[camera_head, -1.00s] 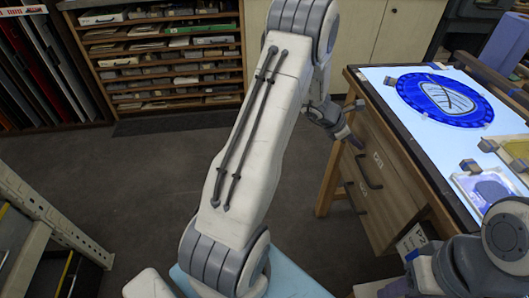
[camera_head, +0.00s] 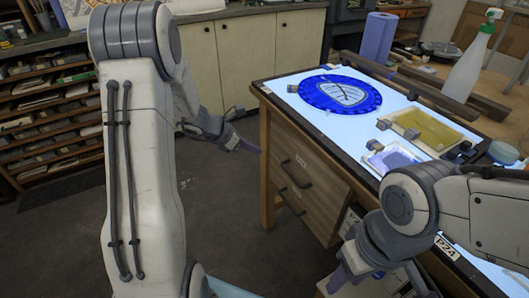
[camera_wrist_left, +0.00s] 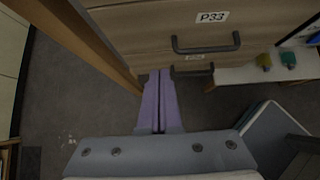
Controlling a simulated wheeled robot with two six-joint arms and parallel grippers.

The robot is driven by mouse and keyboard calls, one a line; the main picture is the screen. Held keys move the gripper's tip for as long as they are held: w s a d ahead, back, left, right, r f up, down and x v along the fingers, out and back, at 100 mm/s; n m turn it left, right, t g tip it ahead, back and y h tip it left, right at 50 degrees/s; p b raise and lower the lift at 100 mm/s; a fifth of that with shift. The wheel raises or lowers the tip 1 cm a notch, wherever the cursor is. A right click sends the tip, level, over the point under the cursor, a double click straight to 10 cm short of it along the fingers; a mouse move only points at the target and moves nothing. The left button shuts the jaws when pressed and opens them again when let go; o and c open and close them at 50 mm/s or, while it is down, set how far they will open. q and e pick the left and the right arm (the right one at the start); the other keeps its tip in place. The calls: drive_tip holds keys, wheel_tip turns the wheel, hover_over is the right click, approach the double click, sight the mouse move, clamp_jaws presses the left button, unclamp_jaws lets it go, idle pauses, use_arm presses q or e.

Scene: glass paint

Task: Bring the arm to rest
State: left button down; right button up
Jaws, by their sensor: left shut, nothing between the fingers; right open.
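My left arm (camera_head: 145,185) comes in from the left in the head view and hangs over the open floor. Its left gripper (camera_head: 250,147) is shut and empty, beside the left front of the bench and apart from it. The left wrist view shows the closed purple fingers (camera_wrist_left: 159,98) in front of wooden drawers labelled P33. My right arm (camera_head: 480,212) reaches in from the right edge by the near side of the bench. Its right gripper (camera_head: 340,277) points down at the bottom, open and partly hidden.
Shelves (camera_head: 45,130) stand at the left. The floor (camera_head: 225,225) between is clear.

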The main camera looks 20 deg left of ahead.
use_arm(q)
drive_tip(key=s+d+r+m+g+p, duration=0.25)
drive_tip(key=s+d+r+m, duration=0.25)
drive_tip(key=s+d+m, duration=0.3)
drive_tip(key=s+d+r+m+g+p, duration=0.25)
drive_tip(key=s+d+r+m, duration=0.35)
drive_tip(key=d, duration=0.4)
drive_tip(key=s+d+r+m+g+y+p, duration=0.1)
drive_tip(key=s+r+m+y, duration=0.1)
drive_tip(key=s+m, duration=0.7)
drive_tip(key=s+d+r+m+y+p, duration=0.1)
drive_tip(key=s+r+m+y, duration=0.1)
drive_tip(key=s+m, duration=0.7)
drive_tip(key=m, duration=0.3)
drive_tip(key=shift+s+r+g+y+p, duration=0.15)
drive_tip(key=shift+s+g+y+p, duration=0.2)
drive_tip(key=shift+g+y+p, duration=0.05)
drive_tip(key=shift+d, duration=0.1)
